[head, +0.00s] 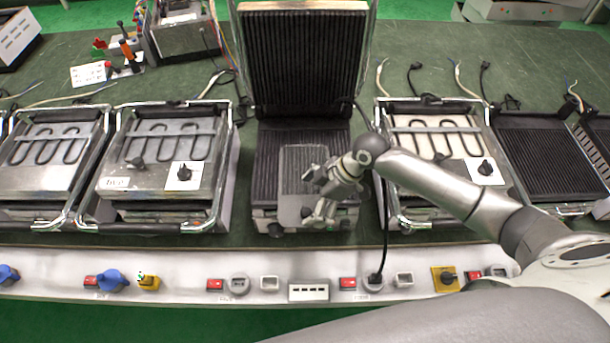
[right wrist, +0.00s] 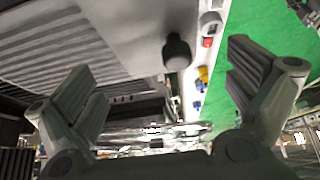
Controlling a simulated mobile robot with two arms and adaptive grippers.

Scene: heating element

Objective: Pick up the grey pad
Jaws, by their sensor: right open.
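The grey pad (head: 298,160) is a thin, smooth, see-through-looking rectangle. It lies over the ridged lower plate (head: 268,160) of the open grill in the middle of the head view. My right gripper (head: 313,193) is over the pad's right part and hides some of it. Its fingers are spread, with no object held between them. In the right wrist view my right gripper (right wrist: 163,75) is open, with a dark knob (right wrist: 177,52) beyond the gap. Contact between fingers and pad cannot be told. My left gripper is not in view.
The grill's ridged lid (head: 305,60) stands up behind the pad. A white panel (head: 190,285) with switches and sockets runs along the front. A black cable hangs near the gripper.

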